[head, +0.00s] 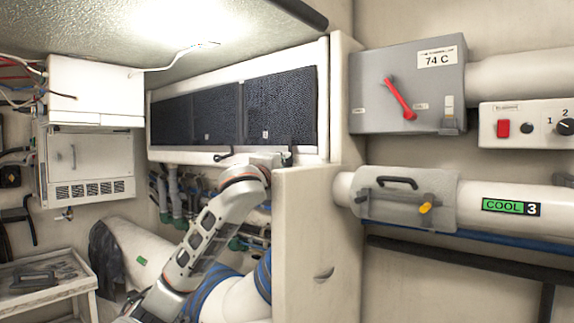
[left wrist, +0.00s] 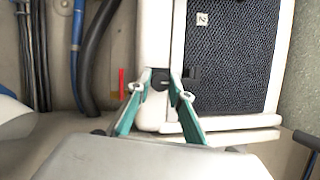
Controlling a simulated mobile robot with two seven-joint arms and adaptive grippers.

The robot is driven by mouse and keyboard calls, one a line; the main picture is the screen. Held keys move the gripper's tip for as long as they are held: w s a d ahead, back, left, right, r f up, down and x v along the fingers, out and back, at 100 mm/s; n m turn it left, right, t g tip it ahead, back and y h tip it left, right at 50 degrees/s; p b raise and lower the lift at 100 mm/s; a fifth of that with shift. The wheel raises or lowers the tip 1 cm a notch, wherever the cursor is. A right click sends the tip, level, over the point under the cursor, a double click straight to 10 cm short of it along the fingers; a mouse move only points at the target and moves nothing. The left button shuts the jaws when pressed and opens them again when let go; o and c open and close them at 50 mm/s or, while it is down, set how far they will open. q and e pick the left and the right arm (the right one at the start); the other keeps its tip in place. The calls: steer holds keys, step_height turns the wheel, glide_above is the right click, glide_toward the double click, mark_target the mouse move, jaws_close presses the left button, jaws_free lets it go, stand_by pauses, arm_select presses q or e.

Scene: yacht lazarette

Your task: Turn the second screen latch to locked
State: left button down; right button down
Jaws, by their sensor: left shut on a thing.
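The right-hand dark mesh screen (head: 281,105) sits in a white frame high on the wall. In the left wrist view this screen (left wrist: 232,60) carries a small label reading 2. Its small black latch (left wrist: 160,78) is at the frame's edge, with a dark block beside it. My left gripper (left wrist: 172,88) is shut on this latch, one green finger on each side. In the head view the left gripper (head: 286,154) is at the screen's lower edge, partly hidden by my arm. The latch's exact angle is hard to read. My right gripper is not in view.
Another black latch (head: 222,157) lies further left under the screens. A pale partition (head: 316,240) stands close right of my arm. A grey box with a red lever (head: 400,98) and a pipe clamp (head: 405,195) are on the right wall. Hoses run below the screens.

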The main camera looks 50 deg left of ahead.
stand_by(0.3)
arm_select(q)
steer(key=c, duration=1.8)
jaws_free()
steer(key=shift+c, duration=0.2)
steer(key=shift+w+d, duration=0.1)
steer(key=shift+d, duration=0.05)
